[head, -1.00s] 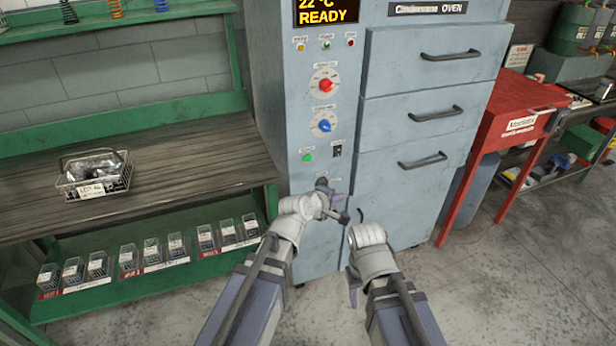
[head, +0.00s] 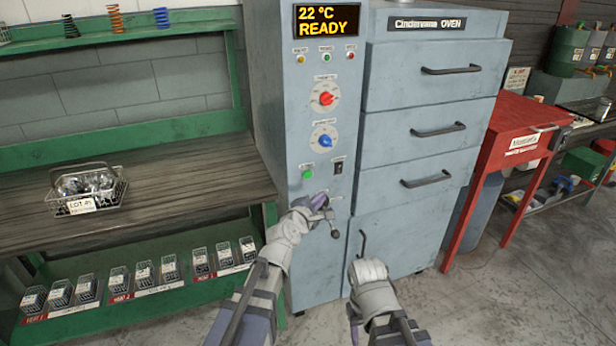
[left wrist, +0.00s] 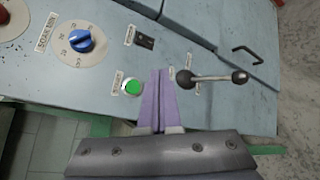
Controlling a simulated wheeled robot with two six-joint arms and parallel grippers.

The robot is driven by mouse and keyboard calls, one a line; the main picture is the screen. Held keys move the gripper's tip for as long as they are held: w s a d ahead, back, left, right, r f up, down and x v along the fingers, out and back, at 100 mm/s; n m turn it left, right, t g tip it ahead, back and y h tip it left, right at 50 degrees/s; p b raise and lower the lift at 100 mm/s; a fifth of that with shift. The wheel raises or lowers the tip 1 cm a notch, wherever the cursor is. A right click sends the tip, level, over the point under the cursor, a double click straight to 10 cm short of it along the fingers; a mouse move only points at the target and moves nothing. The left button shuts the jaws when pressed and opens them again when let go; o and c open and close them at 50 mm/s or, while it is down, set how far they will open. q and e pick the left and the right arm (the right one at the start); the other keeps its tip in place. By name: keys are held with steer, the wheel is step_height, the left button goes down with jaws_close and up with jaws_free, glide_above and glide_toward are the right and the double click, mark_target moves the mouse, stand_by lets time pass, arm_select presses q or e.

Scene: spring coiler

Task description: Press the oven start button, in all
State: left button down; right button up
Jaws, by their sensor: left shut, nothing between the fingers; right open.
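The green start button (head: 307,174) is on the blue-grey oven's control panel (head: 303,130), below the blue dial and left of a black switch. In the left wrist view the green button (left wrist: 133,87) sits just left of my shut purple fingers. My left gripper (head: 319,200) is below and slightly right of the button in the head view, shut and empty; its fingertips also show in the left wrist view (left wrist: 159,74). I cannot tell whether they touch the panel. My right arm (head: 370,280) is low in front of the lower oven door; its fingertips are hidden. The display (head: 327,20) reads 22 °C READY.
A black ball-ended lever (left wrist: 215,77) juts from the panel just right of my left fingers. Red (head: 326,98) and blue (head: 323,140) dials are above. A wooden bench (head: 160,205) with a wire basket (head: 105,190) stands left. A red table (head: 520,125) stands right.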

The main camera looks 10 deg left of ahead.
arm_select(q)
steer(key=shift+w+a, duration=0.7)
steer(key=shift+w, duration=0.5)
steer(key=shift+w+a, duration=0.65)
steer(key=shift+w, duration=0.55)
steer(key=shift+w+a, duration=0.7)
steer(key=shift+w, duration=0.5)
steer(key=shift+w+a, duration=0.2)
steer(key=shift+w, duration=0.15)
steer(key=shift+w+a, duration=0.2)
steer(key=shift+w, duration=0.15)
steer(key=shift+s, duration=0.15)
steer(key=shift+s+d, duration=0.4)
steer(key=shift+s, duration=0.15)
steer(key=shift+s, duration=0.1)
steer(key=s, duration=0.1)
steer(key=s+d, duration=0.2)
steer(key=s, duration=0.1)
steer(key=shift+s+d, duration=0.1)
steer(key=shift+d, duration=0.15)
stand_by(0.3)
